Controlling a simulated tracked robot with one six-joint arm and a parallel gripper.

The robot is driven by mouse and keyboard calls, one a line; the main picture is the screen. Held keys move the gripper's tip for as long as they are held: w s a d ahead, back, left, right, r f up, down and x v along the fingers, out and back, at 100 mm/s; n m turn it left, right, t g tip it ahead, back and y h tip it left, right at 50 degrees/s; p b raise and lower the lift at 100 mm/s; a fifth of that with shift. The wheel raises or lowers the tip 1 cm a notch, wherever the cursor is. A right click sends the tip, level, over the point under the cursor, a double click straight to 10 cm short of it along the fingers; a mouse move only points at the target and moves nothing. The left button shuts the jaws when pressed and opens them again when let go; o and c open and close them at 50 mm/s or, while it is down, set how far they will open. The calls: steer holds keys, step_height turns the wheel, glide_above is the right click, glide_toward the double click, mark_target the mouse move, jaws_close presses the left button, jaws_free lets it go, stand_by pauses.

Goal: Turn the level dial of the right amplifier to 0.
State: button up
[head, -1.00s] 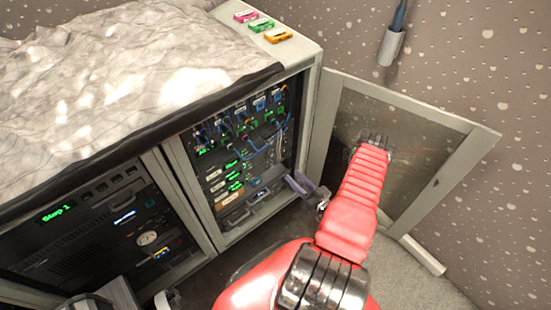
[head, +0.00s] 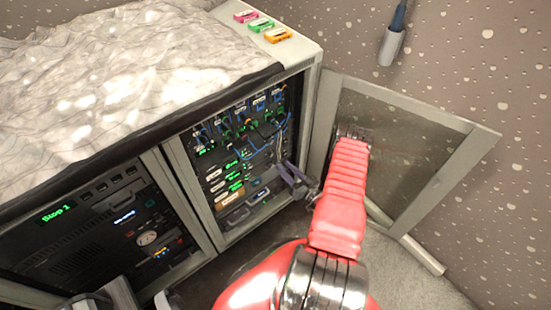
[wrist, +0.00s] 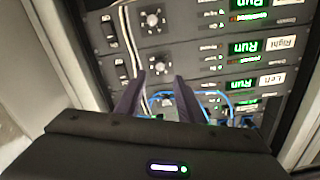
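The right amplifier (wrist: 210,58) is a dark rack unit in the wrist view, with an upside-down "Right" label (wrist: 283,43) and a green "Run" display (wrist: 243,48). Its level dial (wrist: 160,65) seems to be the round knob at the unit's left in that view. The dial's setting is too small to read. My gripper (wrist: 158,80) is open, with its two purple-grey fingers pointing at the rack and the dial between the tips in the picture. I cannot tell whether they touch it. In the head view my gripper (head: 291,176) is at the right of the rack opening.
The left amplifier (wrist: 215,95) adjoins it, partly hidden by my fingers. Another unit's knob (wrist: 152,18) lies on the other side. Blue and white cables (head: 280,140) hang close by. The open glass door (head: 400,150) stands right of my arm; the cabinet frame (head: 185,195) bounds the left.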

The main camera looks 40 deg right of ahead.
mark_target(272, 155)
steer(key=w, duration=0.7)
steer(key=shift+w+a, duration=0.1)
steer(key=shift+w, duration=0.15)
steer(key=shift+c, duration=0.4)
jaws_close()
